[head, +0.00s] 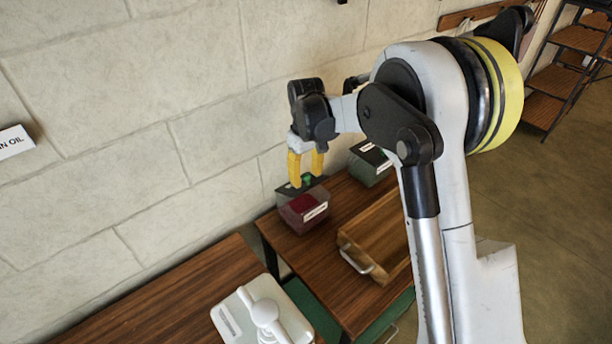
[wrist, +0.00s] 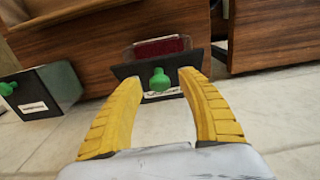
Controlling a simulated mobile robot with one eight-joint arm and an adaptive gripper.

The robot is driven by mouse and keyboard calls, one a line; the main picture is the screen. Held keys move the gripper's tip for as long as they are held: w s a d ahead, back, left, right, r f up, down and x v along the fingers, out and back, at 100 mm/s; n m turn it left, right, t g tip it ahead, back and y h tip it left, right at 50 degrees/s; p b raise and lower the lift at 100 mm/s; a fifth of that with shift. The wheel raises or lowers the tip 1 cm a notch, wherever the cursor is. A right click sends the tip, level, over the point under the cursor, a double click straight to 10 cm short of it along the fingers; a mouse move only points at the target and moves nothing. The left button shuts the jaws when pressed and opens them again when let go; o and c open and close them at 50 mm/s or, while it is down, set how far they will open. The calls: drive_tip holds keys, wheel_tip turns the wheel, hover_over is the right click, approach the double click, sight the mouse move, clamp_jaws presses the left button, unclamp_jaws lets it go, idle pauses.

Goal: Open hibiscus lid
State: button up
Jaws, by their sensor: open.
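The hibiscus container (head: 303,211) is a clear box with dark red contents and a white label on its front. It stands on the wooden table near the wall. Its dark lid (wrist: 150,68) has a green knob (wrist: 159,80). The lid looks tilted against the box in the wrist view; I cannot tell if it is fully seated. My gripper (head: 305,168) has yellow fingers and is open, pointing down just above the knob. In the wrist view the open fingers (wrist: 162,85) lie left and right of the knob, with no clear contact. The label text is too small to read.
A second box (head: 370,163) with a dark lid stands behind to the right. A wooden tray (head: 378,240) with a metal handle lies right of the hibiscus container. A white pump item (head: 265,315) sits on the nearer table. The stone wall is close behind.

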clamp_jaws()
drive_tip(key=shift+w+a+r+g+p, duration=0.25)
drive_tip(key=shift+w+r+g+p, duration=0.05)
drive_tip(key=shift+w+r+p, duration=0.1)
drive_tip(key=shift+w+a+r+g+h+p, duration=0.2)
drive_tip(key=shift+w+g+h, duration=0.1)
drive_tip(key=shift+g+h, duration=0.15)
drive_tip(key=shift+w+a+r+g+h+p, duration=0.15)
drive_tip(key=shift+w+a+g+h, duration=0.1)
drive_tip(key=shift+g+h, duration=0.15)
drive_tip(key=shift+d, duration=0.1)
unclamp_jaws()
wheel_tip(320, 180, up, 10)
